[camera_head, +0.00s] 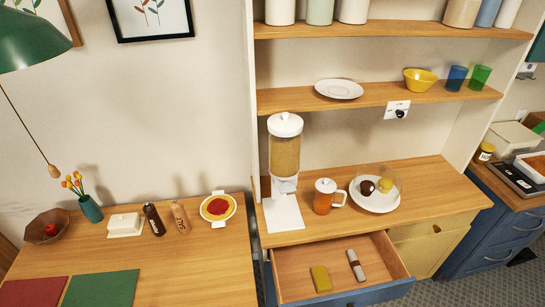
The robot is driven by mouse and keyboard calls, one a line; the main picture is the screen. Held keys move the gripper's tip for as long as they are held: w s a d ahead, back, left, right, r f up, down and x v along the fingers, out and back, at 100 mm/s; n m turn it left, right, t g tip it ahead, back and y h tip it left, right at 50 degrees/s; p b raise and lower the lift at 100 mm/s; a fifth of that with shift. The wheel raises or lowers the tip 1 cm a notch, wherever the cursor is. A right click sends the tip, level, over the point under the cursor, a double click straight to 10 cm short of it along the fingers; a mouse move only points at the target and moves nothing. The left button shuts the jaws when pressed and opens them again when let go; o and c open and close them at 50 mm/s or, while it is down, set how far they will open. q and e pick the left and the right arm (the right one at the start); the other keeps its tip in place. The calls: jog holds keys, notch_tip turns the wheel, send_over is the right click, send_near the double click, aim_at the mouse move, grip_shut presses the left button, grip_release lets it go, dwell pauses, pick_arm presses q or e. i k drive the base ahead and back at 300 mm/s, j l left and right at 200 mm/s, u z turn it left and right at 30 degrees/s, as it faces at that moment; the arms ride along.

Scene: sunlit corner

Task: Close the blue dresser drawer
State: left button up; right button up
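The blue dresser drawer (360,296) stands pulled out below the wooden dresser top (440,195), at the bottom centre right of the head view. Its wooden inside shows, with a yellow-olive block-like item (321,279) and a grey rolled item with a dark band (356,265) lying in it. Neither of my grippers is in view.
On the dresser top stand a cereal dispenser (284,155), an orange mug with a lid (325,197) and a plate (376,200) with food under a clear cover. A wooden table (190,265) stands at the left, close to the drawer. A yellow drawer front (430,228) is at the right.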

aim_at(387, 278)
jog(key=z, duration=1.3)
